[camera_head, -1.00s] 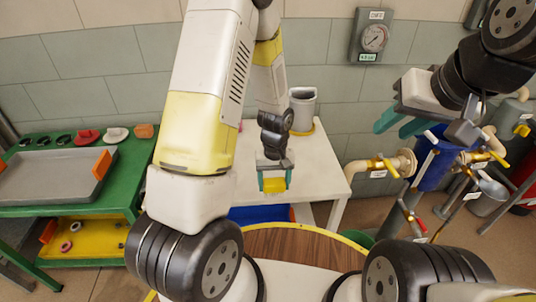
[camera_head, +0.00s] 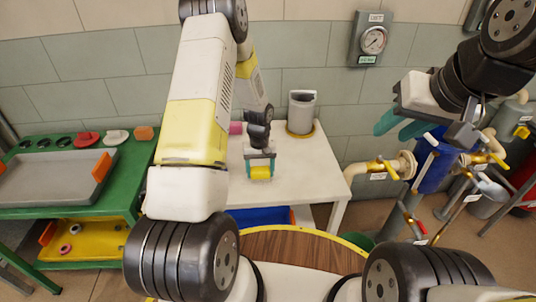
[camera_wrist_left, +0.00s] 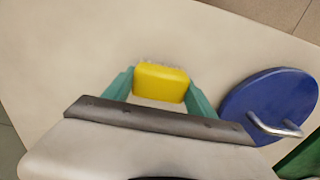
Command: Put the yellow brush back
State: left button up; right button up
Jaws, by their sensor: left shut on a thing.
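The yellow brush (camera_head: 261,173) is held between the teal fingers of my left gripper (camera_head: 261,164), over the white table (camera_head: 312,173). In the left wrist view the yellow brush (camera_wrist_left: 160,84) sits between both fingertips, with pale bristles along its far edge. I cannot tell whether it touches the table top. My right gripper (camera_head: 399,127) is at the right, in front of the wall and near the pipes. Its teal fingers are apart and nothing shows between them.
A grey container (camera_head: 301,110) stands on a yellow-rimmed base at the table's back. A pink object (camera_head: 236,128) lies left of it. A blue disc with a metal handle (camera_wrist_left: 262,103) is right of the brush in the wrist view. Pipes with yellow valves (camera_head: 382,168) stand right.

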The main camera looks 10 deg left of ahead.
pick_arm(q)
jog(key=o, duration=1.2)
notch_tip(320, 180, up, 12)
notch_tip(320, 180, up, 10)
jog(key=t, duration=0.1)
send_over(260, 168)
jog(key=s, duration=0.3)
jog(key=s+d+r+m+t+h, duration=0.1)
jog(key=s+r+m+t, duration=0.1)
jog(key=s+r, duration=0.6)
jog(key=s+d+r+m+t+h, duration=0.1)
jog(key=s+r+t, duration=0.2)
jog(key=s+r, duration=0.6)
jog(key=shift+s+d+m, duration=0.2)
jog(key=shift+s+m, duration=0.2)
jog(key=shift+s, duration=1.9)
